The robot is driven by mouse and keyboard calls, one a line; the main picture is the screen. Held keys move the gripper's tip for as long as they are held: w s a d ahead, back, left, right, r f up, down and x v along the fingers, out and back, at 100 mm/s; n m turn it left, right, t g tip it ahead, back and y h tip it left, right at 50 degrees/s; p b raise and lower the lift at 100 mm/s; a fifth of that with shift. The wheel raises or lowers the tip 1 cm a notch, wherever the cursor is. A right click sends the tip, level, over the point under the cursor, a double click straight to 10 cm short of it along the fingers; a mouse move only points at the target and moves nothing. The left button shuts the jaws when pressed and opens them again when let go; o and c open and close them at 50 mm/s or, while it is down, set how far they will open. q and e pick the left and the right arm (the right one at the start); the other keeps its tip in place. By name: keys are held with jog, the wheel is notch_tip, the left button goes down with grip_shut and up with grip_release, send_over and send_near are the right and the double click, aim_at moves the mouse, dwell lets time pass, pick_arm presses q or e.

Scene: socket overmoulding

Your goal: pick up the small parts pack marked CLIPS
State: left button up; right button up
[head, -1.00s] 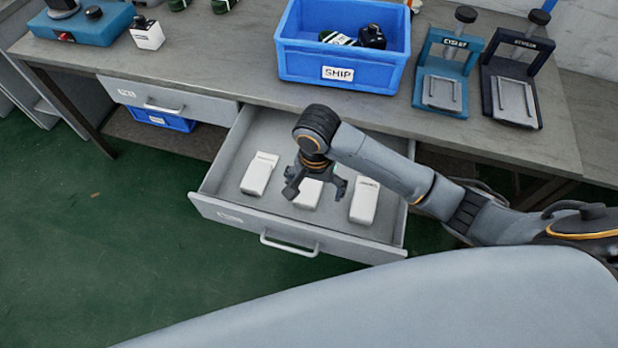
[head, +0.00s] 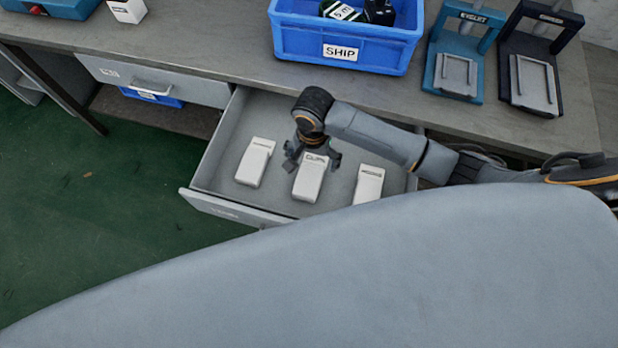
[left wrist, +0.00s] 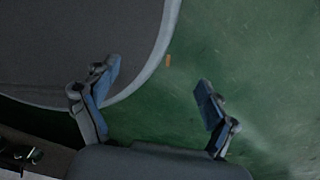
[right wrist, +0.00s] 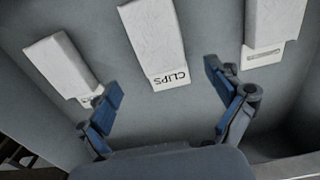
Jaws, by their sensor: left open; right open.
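The white pack marked CLIPS (head: 310,178) lies in the middle of the open drawer, between two other white packs. It also shows in the right wrist view (right wrist: 156,45), its printed end toward my gripper and between the line of the two fingers. My right gripper (head: 312,158) is open and empty over the drawer, just behind the CLIPS pack in the head view; its fingers show in the right wrist view (right wrist: 162,98). My left gripper (left wrist: 160,85) is open and empty above the green floor; it is not in the head view.
A left pack (head: 255,162) and a right pack (head: 368,185) flank the CLIPS pack with gaps between. The drawer (head: 215,150) has raised walls. Above it, the bench carries a blue SHIP bin (head: 300,45) and two presses, one teal marked EYELET (head: 455,75).

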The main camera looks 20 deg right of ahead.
aim_at(311, 171)
jog(key=shift+f, duration=0.65)
notch_tip(311, 171, down, 4)
jog(key=shift+a+r, duration=0.1)
jog(key=shift+r, duration=0.1)
jog(key=shift+f, duration=0.45)
pick_arm(q)
jog(key=shift+w+d+f, duration=0.1)
jog(key=shift+w+f, duration=0.1)
jog(key=shift+w, duration=0.9)
jog(key=shift+s, duration=0.1)
jog(key=shift+s, duration=0.2)
pick_arm(e)
jog(key=c, duration=1.3)
